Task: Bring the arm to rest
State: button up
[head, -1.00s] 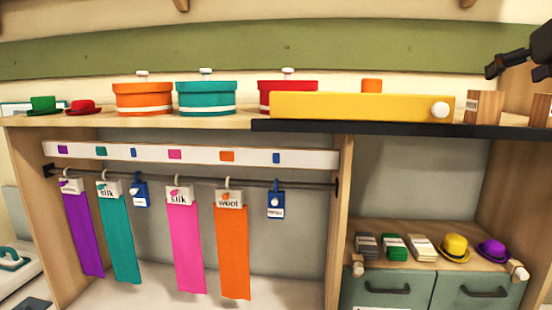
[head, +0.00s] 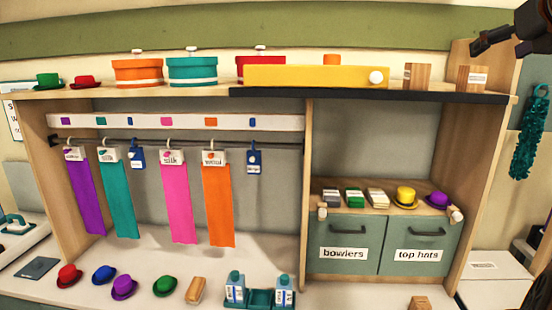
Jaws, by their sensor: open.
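My gripper (head: 480,45) shows at the upper right of the head view, dark and partly cut off by the frame edge. It is open, and I see nothing in it. It appears in front of the wall, above the right end of the top shelf, apart from the things there.
The top shelf (head: 420,95) bears round boxes, a long yellow box (head: 310,76) and wooden blocks (head: 417,76). Scarves (head: 178,205) hang from a rail below. Several hats (head: 124,287) and a bottle tray (head: 260,299) stand on the counter. A teal boa (head: 528,135) hangs at right.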

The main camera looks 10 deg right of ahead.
jog(key=w+a+f+n+g+y, duration=0.25)
jog(key=w+a+f+n, duration=0.35)
jog(key=a+f+n, duration=0.45)
jog(key=s+a+f+n+g+y, duration=0.1)
jog(key=a+f+n+g+y, duration=0.1)
jog(key=a+f+n, duration=0.5)
jog(key=s+a+f+g+y, duration=0.15)
jog(key=a+f, duration=0.35)
jog(key=f, duration=0.6)
jog(key=s+a+f+n+g, duration=0.2)
jog(key=s+a+f+n, duration=0.3)
jog(key=f+n, duration=0.15)
jog(key=s+a+f+n+g, duration=0.3)
jog(key=s+a+f+n, duration=0.15)
jog(key=f, duration=0.35)
jog(key=s+a+f+n+g, duration=0.1)
jog(key=s+f+n, duration=0.4)
jog(key=s, duration=0.2)
jog(key=s+f+n+g+h, duration=0.1)
jog(key=s+f+n+g, duration=0.1)
jog(key=s+f+n, duration=0.3)
jog(key=shift+s+a+n+h, duration=0.35)
jog(key=shift+s+n, duration=0.1)
jog(key=shift+s, duration=0.7)
